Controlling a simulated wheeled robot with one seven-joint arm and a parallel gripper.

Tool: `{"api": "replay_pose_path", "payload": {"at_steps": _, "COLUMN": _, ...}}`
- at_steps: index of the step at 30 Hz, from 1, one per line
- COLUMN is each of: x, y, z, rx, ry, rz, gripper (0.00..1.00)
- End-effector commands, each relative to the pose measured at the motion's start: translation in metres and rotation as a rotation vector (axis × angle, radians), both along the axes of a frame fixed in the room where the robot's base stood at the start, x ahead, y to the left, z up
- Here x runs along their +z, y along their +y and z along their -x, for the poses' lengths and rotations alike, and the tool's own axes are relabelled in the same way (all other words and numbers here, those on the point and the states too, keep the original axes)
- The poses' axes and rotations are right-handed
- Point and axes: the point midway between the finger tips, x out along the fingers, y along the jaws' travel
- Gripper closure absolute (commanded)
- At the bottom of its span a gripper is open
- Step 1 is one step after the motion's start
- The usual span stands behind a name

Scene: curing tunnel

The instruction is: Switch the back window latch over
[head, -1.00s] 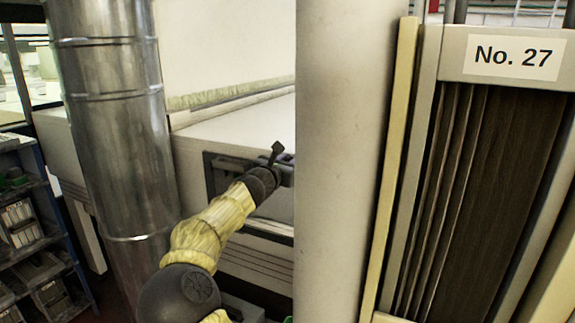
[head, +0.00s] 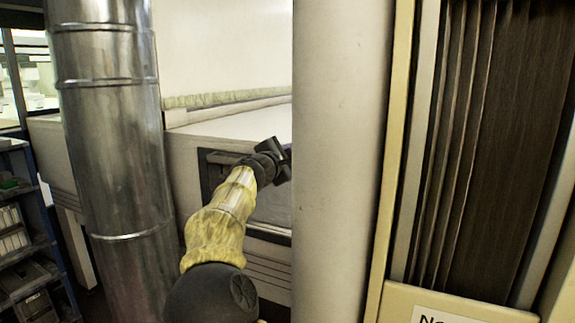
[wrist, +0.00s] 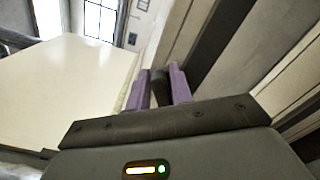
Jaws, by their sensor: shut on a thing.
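My gripper (head: 285,161) is at the dark-framed window in the side of the pale machine, close to the left edge of a wide pillar in the head view. In the wrist view, the two purple fingers (wrist: 160,88) are shut on a dark upright bar, the back window latch (wrist: 159,86). Only a short piece of the latch shows between the fingers; the rest is hidden by my gripper. In the head view the gripper and pillar cover it. The window's dark frame (head: 207,171) shows left of my wrist.
A shiny metal duct (head: 112,125) stands left of my arm. The wide pale pillar (head: 342,160) stands just right of my gripper. A cream-framed, dark slatted panel (head: 505,150) fills the right. Blue shelving with bins (head: 22,235) is at far left. The machine's flat top (wrist: 75,90) is clear.

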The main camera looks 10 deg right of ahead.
Motion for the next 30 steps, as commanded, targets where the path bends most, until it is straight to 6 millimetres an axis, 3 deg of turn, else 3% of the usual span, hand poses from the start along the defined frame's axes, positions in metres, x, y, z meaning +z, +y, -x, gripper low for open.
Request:
{"api": "replay_pose_path", "payload": {"at_steps": 13, "x": -0.0077, "y": -0.0007, "z": 0.0006, "rx": 0.002, "ry": -0.211, "rz": -0.291, "gripper": 1.00}}
{"api": "replay_pose_path", "payload": {"at_steps": 30, "x": -0.0060, "y": 0.0014, "z": 0.0001, "rx": 0.006, "ry": -0.221, "rz": -0.309, "gripper": 1.00}}
